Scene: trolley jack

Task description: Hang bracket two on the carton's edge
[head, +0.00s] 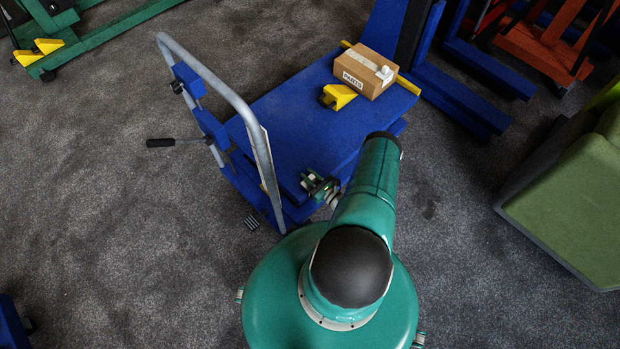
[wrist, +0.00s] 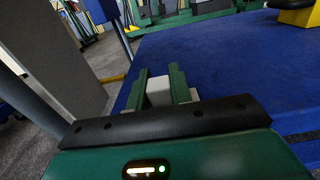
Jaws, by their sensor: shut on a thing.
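The brown carton (head: 358,78), marked PARTS, stands at the far end of the blue platform. A small white piece (head: 386,73) sits at its upper right edge, with a pale strip across the top. My gripper (head: 318,186) is over the platform's near end, by the grey handle and well short of the carton. In the wrist view its two green fingers (wrist: 160,88) are shut on a pale grey piece (wrist: 159,93), which looks like bracket two. Only part of that piece shows, so its full shape is hidden. The carton is out of the wrist view.
A yellow block (head: 338,96) lies on the platform just left of the carton; yellow also shows in the wrist view (wrist: 295,14). The grey tube handle (head: 245,110) rises at the platform's left. A green seat (head: 570,200) stands at right. The platform's middle (head: 300,120) is clear.

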